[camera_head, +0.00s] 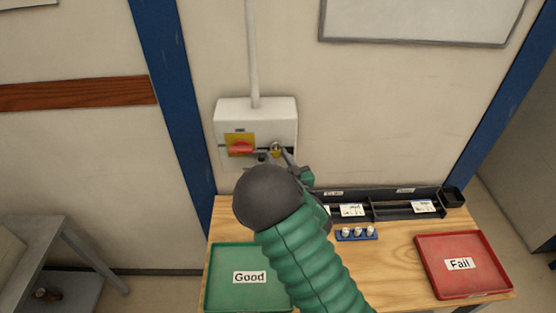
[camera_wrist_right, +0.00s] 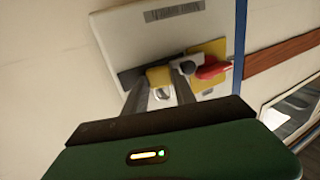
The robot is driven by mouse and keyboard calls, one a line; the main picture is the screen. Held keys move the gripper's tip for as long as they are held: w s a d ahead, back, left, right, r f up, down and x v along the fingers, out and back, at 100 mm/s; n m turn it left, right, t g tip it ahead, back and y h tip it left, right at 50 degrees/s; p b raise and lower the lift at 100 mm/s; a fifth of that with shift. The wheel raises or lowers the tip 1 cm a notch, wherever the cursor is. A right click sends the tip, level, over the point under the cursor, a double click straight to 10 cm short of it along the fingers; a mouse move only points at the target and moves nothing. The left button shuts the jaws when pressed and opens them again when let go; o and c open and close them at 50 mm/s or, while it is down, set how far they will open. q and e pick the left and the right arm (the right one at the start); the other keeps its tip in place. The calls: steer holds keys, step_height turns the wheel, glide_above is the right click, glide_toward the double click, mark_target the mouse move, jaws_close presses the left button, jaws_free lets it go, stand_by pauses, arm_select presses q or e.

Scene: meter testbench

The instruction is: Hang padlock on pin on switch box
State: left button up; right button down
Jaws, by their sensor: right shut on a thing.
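The white switch box (camera_head: 255,112) is on the wall above the table, with a red rotary switch (camera_head: 241,147) on a yellow plate. In the right wrist view the box (camera_wrist_right: 160,30) is tilted, with the red switch (camera_wrist_right: 213,68) and a dark round knob or pin (camera_wrist_right: 187,67) beside it. My right gripper (camera_head: 275,155) reaches up to the box's lower right front. In the wrist view its fingers (camera_wrist_right: 160,85) are shut on the yellow padlock (camera_wrist_right: 159,77), whose shackle partly shows. Whether the shackle is around a pin cannot be told. The left gripper is out of view.
A wooden table (camera_head: 395,240) stands below the box. It carries a green "Good" tray (camera_head: 225,290), a red "Fail" tray (camera_head: 490,250), a black rack (camera_head: 380,195) and a blue holder with white-topped items (camera_head: 357,238). A conduit (camera_head: 251,50) rises above the box.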

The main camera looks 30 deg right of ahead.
stand_by(0.3)
steer(key=c, duration=0.9)
jaws_free()
steer(key=shift+c, duration=0.2)
arm_select(q)
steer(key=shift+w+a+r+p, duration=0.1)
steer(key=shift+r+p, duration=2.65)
steer(key=shift+p, duration=0.1)
arm_select(e)
steer(key=s+a, duration=0.5)
steer(key=s, duration=0.2)
steer(key=shift+s, duration=0.25)
